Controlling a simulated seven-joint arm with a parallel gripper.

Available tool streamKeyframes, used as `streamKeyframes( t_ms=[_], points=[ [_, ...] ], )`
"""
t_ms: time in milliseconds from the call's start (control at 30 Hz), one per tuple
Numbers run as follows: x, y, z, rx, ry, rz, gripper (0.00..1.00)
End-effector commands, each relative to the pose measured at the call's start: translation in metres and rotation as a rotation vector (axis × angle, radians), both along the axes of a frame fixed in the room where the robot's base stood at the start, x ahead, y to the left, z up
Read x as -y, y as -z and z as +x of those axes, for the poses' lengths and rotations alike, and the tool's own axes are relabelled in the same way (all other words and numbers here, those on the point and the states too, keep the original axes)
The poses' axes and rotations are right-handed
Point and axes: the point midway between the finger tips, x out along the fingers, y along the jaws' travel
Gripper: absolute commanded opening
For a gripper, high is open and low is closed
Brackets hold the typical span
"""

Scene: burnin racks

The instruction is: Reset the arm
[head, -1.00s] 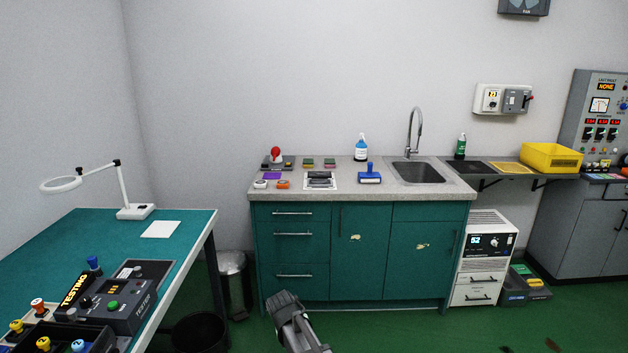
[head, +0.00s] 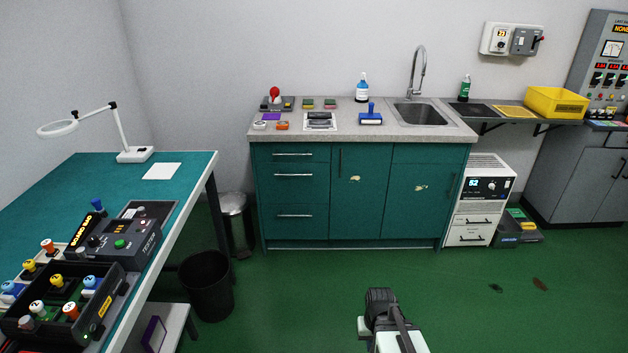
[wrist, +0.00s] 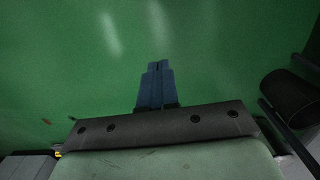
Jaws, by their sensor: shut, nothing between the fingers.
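My gripper (wrist: 158,68) shows in the wrist view as two blue-grey fingers lying side by side. They are shut with nothing between them, and they point over the bare green floor (wrist: 60,60). In the head view my arm stands at the bottom, right of the middle, in front of the teal cabinet (head: 340,195). The fingers cannot be made out in the head view. My gripper touches no object that I can see.
A teal workbench (head: 90,185) with a tester (head: 120,240) and a black tray of knobs (head: 125,290) stands at left. A black bin (head: 207,285) is beside it. A grey counter (head: 300,132) with a sink (head: 420,113) lies behind.

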Motion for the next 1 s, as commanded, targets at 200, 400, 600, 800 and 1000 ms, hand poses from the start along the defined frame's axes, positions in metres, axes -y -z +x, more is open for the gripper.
streamKeyframes(
  t_ms=[200,400,600,800,1000],
  points=[
    [0.000,0.035,-0.034,-0.079,0.000,-0.001,0.00],
    [0.000,0.076,-0.079,-0.177,0.001,-0.001,0.00],
    [0.000,0.112,-0.130,-0.278,0.002,-0.001,0.00],
    [0.001,0.143,-0.184,-0.380,0.002,-0.001,0.00],
    [0.001,0.167,-0.237,-0.474,0.003,-0.001,0.00]
  ],
)
